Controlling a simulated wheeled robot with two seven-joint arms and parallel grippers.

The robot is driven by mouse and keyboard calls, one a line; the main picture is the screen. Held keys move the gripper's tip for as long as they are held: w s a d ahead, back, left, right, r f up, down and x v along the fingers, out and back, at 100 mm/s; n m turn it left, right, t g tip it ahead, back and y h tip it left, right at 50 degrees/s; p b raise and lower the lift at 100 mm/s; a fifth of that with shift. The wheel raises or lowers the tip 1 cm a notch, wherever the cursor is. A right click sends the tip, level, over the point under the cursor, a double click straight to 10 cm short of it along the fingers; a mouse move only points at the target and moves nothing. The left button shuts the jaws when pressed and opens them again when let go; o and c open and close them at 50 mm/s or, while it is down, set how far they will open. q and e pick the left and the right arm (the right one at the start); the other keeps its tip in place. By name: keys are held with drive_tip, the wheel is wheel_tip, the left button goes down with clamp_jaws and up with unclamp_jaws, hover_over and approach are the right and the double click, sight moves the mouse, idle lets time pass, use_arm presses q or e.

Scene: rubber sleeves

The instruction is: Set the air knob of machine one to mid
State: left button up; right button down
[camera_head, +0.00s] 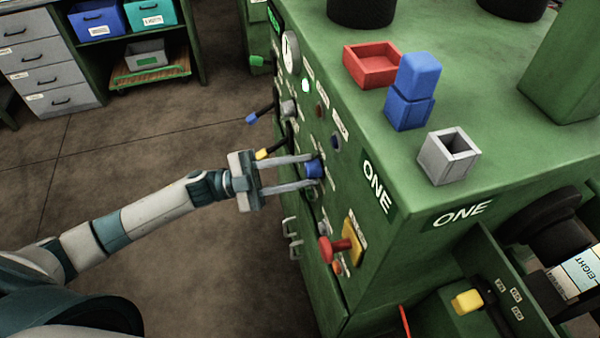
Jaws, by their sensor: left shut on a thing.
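Machine one is the big green cabinet (455,120) with "ONE" labels near its corner. Its front panel carries a blue knob (315,168). My left gripper (311,174) reaches in from the left with its two long fingers at the blue knob, one finger above and one below, shut on it. The knob's label and pointer are too small or hidden to read, so I cannot tell its setting or confirm that it is the air knob. My right gripper is not in view.
Blue-tipped (252,118) and yellow-tipped (263,154) levers stick out left of the knob. A red knob on a yellow plate (352,243) sits below it.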

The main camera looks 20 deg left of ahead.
use_arm(q)
drive_tip(key=shift+m+g, duration=0.4)
drive_tip(key=shift+m, duration=0.2)
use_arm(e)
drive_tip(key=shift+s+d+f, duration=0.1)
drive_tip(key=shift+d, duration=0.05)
use_arm(q)
drive_tip(key=o, duration=1)
drive_tip(key=shift+o, duration=0.2)
drive_tip(key=shift+a, duration=0.1)
drive_tip(key=b+v, duration=0.5)
drive_tip(key=v, duration=1.2)
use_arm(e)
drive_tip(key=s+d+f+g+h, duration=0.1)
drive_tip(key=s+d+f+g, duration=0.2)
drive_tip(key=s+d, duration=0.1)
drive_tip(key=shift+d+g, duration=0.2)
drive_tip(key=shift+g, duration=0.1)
use_arm(q)
drive_tip(key=shift+s+a+r, duration=0.1)
